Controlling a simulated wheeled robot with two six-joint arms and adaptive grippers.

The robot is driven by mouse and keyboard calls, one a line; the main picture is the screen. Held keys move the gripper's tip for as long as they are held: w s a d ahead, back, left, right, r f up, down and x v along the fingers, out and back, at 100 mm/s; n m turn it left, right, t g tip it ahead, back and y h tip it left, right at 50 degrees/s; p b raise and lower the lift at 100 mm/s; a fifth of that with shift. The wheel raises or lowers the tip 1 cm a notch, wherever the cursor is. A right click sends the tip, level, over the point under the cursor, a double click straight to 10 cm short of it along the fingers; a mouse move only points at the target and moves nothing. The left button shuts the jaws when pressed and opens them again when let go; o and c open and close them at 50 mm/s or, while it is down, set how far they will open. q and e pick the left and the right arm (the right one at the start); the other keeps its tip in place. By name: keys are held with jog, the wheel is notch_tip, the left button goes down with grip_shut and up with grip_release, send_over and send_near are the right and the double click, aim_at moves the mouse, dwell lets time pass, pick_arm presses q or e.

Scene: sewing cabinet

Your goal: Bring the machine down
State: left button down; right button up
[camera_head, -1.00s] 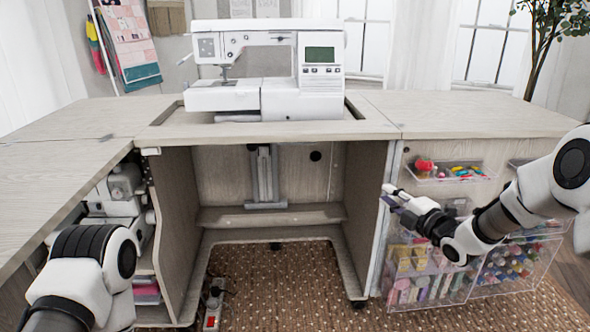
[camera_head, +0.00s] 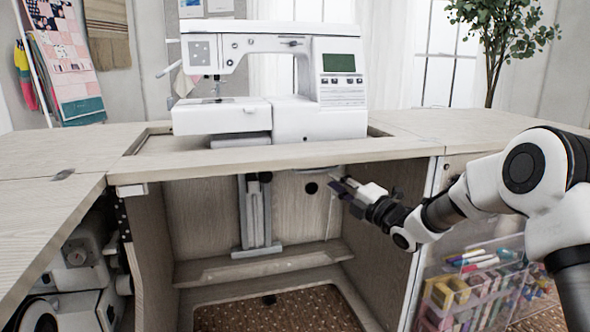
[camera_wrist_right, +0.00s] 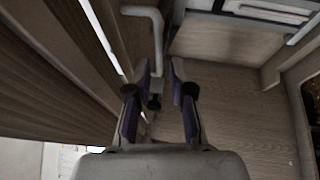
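The white sewing machine (camera_head: 300,85) stands raised in the cabinet top's cutout (camera_head: 150,143). Below it, a grey vertical lift column (camera_head: 254,215) is fixed to the cabinet's back panel. My right gripper (camera_head: 342,186) is at the upper right of the knee opening, just under the tabletop. In the right wrist view my right gripper (camera_wrist_right: 161,75) has its fingers apart. A grey bent lever (camera_wrist_right: 157,40) hangs down to the gap between them; I cannot tell whether they touch it. My left gripper is out of view.
The tabletop's front edge (camera_head: 270,161) runs above my right gripper. The right side panel (camera_head: 385,235) stands close to it. A clear organizer (camera_head: 470,290) with craft supplies hangs on the right. The knee opening's middle is free.

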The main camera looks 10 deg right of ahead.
aim_at(319, 170)
jog(key=p+x, duration=0.1)
jog(key=x, duration=0.6)
jog(key=shift+r+p, duration=0.15)
jog(key=shift+p, duration=0.2)
grip_shut()
jog(key=shift+f, duration=0.2)
